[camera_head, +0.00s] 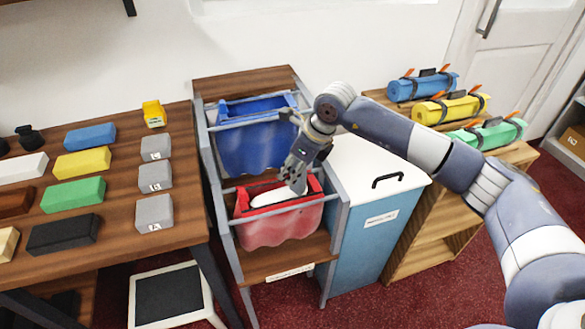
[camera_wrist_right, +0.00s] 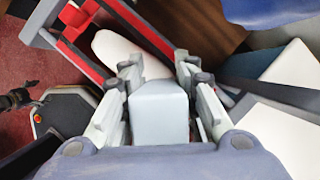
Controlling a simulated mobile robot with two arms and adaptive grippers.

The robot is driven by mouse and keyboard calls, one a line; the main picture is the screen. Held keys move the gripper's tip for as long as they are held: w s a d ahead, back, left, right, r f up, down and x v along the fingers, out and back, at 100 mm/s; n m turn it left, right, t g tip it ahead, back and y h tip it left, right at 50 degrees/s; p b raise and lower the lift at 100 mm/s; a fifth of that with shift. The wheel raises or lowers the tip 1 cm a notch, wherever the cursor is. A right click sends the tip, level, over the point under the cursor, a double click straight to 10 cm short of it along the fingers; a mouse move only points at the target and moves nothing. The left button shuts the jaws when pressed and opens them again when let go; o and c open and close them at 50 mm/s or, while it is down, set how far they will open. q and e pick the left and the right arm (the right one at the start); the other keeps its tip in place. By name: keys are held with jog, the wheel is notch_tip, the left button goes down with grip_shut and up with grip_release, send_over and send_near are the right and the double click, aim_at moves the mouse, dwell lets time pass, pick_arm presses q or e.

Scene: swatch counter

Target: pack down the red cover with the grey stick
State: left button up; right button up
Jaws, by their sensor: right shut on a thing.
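The red cover (camera_head: 280,222) hangs like an open bag between the rails at the front of a metal-framed rack. A white rounded thing (camera_head: 274,196) lies in its mouth; it also shows in the right wrist view (camera_wrist_right: 118,50). My right gripper (camera_head: 296,176) points down over the right part of the red cover's opening. In the wrist view its fingers are shut on a pale grey block-like piece (camera_wrist_right: 160,108), seen end-on, probably the grey stick. Its far end is hidden, and I cannot tell whether it touches the white thing.
A blue cover (camera_head: 258,148) hangs behind the red one. A blue bin with a white lid (camera_head: 370,182) stands close at the right. A wooden table (camera_head: 120,208) with several coloured blocks is at the left. Rolled bundles (camera_head: 452,108) lie on a shelf at the back right.

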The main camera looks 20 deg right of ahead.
jog(key=shift+r+p, duration=3.05)
jog(key=shift+r, duration=2.6)
pick_arm(q)
notch_tip(320, 180, up, 6)
